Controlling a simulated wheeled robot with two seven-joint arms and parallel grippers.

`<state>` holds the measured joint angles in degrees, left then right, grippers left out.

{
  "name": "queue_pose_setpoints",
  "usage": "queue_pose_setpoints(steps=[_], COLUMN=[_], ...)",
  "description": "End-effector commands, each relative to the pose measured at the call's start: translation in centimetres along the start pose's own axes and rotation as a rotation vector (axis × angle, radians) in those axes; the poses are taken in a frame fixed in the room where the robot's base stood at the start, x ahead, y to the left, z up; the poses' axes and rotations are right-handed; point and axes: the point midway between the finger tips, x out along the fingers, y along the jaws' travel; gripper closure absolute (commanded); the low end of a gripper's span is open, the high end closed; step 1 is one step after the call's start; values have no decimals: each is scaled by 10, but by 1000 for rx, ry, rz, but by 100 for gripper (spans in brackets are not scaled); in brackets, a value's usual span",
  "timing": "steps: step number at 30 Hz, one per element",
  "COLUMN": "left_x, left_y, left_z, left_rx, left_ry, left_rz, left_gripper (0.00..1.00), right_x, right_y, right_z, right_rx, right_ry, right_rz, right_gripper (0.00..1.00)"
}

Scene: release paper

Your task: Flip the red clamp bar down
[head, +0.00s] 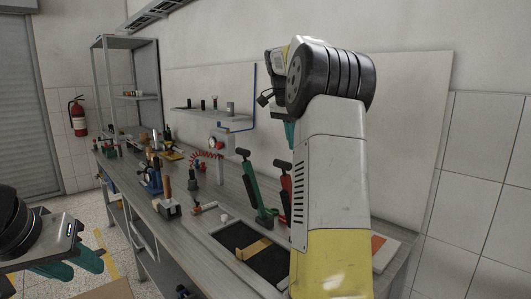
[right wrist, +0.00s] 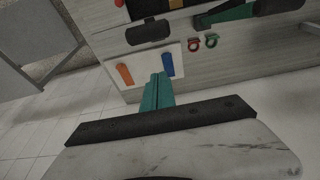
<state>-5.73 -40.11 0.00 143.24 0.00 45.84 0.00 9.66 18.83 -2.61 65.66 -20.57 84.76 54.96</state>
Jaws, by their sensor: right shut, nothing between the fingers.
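The red clamp bar (head: 284,183) stands raised and leaning on the workbench in the head view, with a black grip at its top. My right arm hides part of it. A green clamp (head: 256,193) stands raised to its left. My right gripper is mostly hidden behind its arm in the head view. In the right wrist view, my right gripper (right wrist: 159,88) is shut and empty, its teal fingers together. My left gripper (head: 85,261) is at the lower left, off the bench, with its teal fingers apart and nothing between them.
A black mat (head: 252,262) with a tan block lies in front of the clamps. Several tools and small fixtures crowd the bench to the left. A metal shelf (head: 128,92) stands at the back left. In the right wrist view, orange (right wrist: 125,75) and blue (right wrist: 168,65) pieces lie on a white sheet.

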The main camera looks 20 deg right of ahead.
Motion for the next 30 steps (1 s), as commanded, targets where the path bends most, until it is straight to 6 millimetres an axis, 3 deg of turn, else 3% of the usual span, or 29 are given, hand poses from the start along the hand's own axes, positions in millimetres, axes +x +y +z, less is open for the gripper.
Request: queue_pose_setpoints(steps=[1,10,25,30], left_x=[0,0,0,0], left_y=[0,0,0,0], left_z=[0,0,0,0], left_rx=[0,0,0,0], left_ry=[0,0,0,0], left_rz=[0,0,0,0], left_gripper=[64,64,64,64], right_x=[10,17,18,18], right_y=[1,0,-2,-10], right_z=[1,36,41,52], right_rx=[-1,-2,-2,-5], right_ry=[-2,0,4,38], right_rz=[3,0,-1,-1], right_gripper=[100,100,100,100])
